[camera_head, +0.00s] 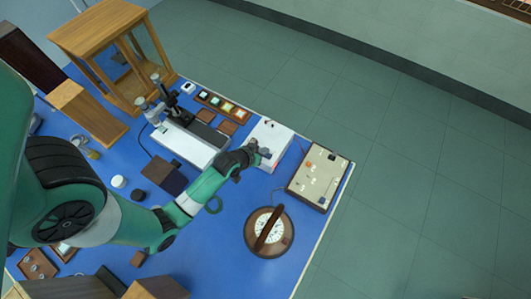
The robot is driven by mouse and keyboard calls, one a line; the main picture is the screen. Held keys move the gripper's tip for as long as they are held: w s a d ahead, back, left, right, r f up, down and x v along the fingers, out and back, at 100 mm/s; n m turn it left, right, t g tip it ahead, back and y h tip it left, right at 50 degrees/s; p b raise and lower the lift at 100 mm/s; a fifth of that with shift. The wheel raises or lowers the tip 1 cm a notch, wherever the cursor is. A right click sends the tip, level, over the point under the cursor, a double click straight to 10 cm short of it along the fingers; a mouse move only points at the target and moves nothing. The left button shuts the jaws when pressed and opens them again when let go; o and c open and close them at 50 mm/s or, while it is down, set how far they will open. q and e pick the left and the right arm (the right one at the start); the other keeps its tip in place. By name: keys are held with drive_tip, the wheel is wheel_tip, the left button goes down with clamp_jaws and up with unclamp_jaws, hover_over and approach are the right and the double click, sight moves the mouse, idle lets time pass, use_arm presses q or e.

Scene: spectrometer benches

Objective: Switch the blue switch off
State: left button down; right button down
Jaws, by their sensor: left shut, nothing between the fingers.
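My left arm reaches in from the left over the blue bench top (226,240). My left gripper (265,154) is shut and empty. It is over the white box (272,131) near the bench's far right edge and covers part of it. I cannot tell whether the fingertips touch the box. My right gripper is not in view.
Right of the gripper lies a flat board (319,177) with small parts. A round dial instrument (269,231) stands in front. A white instrument (188,141) with a black upright and a wood-framed glass case (117,53) stand behind left.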

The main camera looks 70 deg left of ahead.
sight(268, 154)
use_arm(q)
drive_tip(key=shift+w+d+f+b, duration=0.1)
drive_tip(key=shift+w+f+b, duration=0.1)
drive_tip(key=shift+f, duration=0.9)
drive_tip(key=shift+w+f+b, duration=0.15)
drive_tip(key=shift+f+b, duration=0.05)
drive_tip(key=shift+f, duration=0.9)
drive_tip(key=shift+w+d+f, duration=0.1)
drive_tip(key=shift+f, duration=0.25)
drive_tip(key=shift+s+a, duration=0.25)
drive_tip(key=shift+s, duration=0.1)
drive_tip(key=shift+s+a+r, duration=0.1)
drive_tip(key=shift+s+a, duration=0.15)
drive_tip(key=shift+a, duration=0.1)
